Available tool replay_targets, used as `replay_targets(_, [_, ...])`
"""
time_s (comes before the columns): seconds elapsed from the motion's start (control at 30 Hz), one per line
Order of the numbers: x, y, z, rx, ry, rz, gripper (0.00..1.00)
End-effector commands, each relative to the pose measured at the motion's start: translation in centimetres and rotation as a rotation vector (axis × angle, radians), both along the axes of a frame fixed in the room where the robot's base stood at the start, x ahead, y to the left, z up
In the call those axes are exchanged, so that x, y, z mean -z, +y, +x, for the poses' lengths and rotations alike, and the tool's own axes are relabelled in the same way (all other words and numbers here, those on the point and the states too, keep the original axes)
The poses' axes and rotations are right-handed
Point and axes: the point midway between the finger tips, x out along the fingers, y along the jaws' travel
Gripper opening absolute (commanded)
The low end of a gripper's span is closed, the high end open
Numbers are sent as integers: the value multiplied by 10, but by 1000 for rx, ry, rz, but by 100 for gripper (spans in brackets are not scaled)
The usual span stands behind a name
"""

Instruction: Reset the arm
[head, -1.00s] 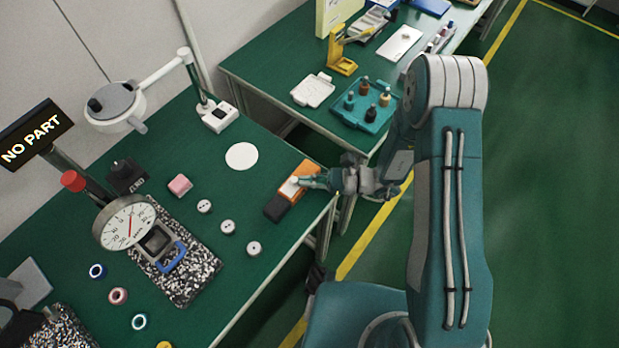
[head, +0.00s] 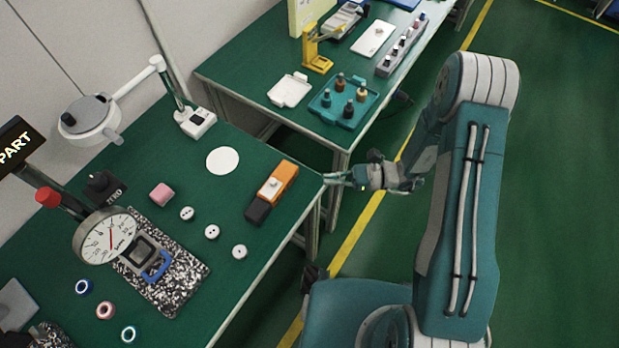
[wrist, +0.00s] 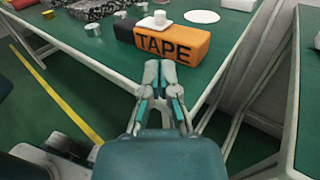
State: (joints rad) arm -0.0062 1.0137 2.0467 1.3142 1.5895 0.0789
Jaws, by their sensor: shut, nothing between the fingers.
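My gripper (head: 340,180) is shut and empty. In the head view it hangs over the gap just off the right edge of the near green bench, to the right of an orange and black tape block (head: 278,184). In the wrist view my gripper (wrist: 160,75) has its fingertips together, and the block marked TAPE (wrist: 178,43) lies beyond them on the bench. A small white piece (head: 271,187) rests on top of the block; it also shows in the wrist view (wrist: 159,17).
The near bench (head: 240,290) holds a dial gauge (head: 106,236) on a speckled plate, several small round pieces, a pink block (head: 161,194) and a white disc (head: 222,161). The second bench carries a teal bottle tray (head: 367,97). Open floor lies to the right.

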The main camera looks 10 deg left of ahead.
Motion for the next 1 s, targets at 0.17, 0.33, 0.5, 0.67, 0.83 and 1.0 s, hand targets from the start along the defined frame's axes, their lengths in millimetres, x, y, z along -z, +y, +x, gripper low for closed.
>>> replay_targets(0.17, [0, -24, 6, 1, 0, 0, 0])
replay_targets(0.33, [0, -32, 8, 0, 1, 1, 0])
replay_targets(0.5, [-1, -32, 8, -3, -2, 0, 0])
replay_targets(0.67, [-23, -33, 6, -57, -78, -41, 0])
replay_targets(0.83, [-62, -41, -4, -168, -241, -136, 0])
replay_targets(1.0, [-97, -52, -16, -274, -409, -243, 0])
